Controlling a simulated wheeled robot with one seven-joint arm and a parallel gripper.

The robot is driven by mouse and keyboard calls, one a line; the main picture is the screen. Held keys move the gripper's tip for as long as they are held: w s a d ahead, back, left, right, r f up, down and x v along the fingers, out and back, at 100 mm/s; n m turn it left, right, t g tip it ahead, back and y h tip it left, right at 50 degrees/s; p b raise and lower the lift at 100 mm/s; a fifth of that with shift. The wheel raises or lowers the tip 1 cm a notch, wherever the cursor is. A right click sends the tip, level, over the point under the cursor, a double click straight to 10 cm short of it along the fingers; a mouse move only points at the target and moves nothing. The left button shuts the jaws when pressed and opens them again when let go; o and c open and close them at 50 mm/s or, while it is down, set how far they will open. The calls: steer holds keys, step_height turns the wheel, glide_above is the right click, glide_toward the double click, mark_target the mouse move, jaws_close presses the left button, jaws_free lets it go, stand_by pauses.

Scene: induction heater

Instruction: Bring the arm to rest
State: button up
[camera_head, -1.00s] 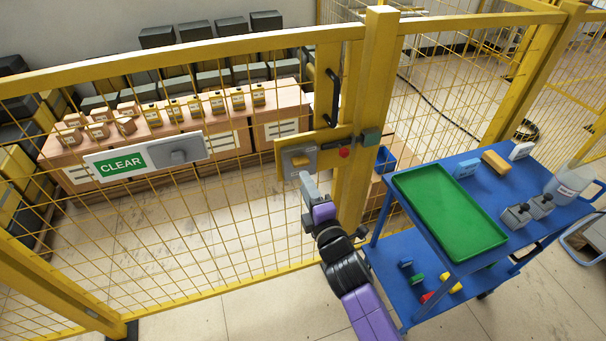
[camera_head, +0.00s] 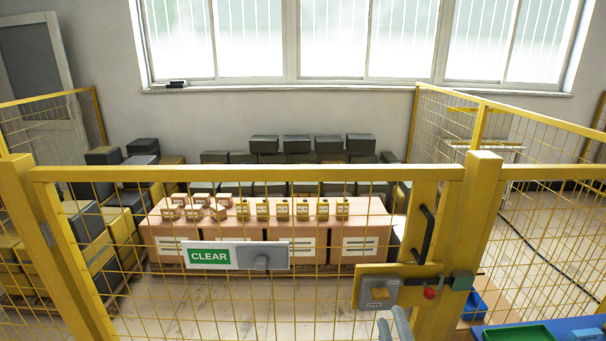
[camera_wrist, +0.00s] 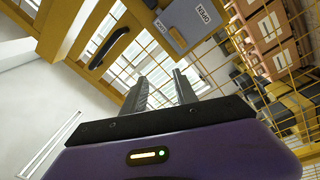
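My gripper (camera_head: 394,326) shows only at the bottom edge of the head view, in front of the yellow gate, just below the grey switch box (camera_head: 378,292). The rest of my arm is out of that view. In the wrist view, the two dark fingers of my gripper (camera_wrist: 160,80) stand apart with a gap between them and hold nothing. The same grey switch box (camera_wrist: 190,22) is beyond the fingertips in the wrist view, apart from them.
The yellow mesh fence and its gate post (camera_head: 462,240) stand close in front. The gate has a black handle (camera_head: 424,235) and a green CLEAR sign (camera_head: 209,256). Cartons (camera_head: 360,240) stand behind the mesh. A green tray (camera_head: 518,333) on a blue cart is at lower right.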

steer(key=s+d+r+m+g, duration=0.1)
steer(key=s+m+g, duration=0.3)
steer(key=s, duration=3.9)
steer(key=m, duration=0.8)
steer(key=shift+g, duration=0.3)
steer(key=shift+d, duration=0.1)
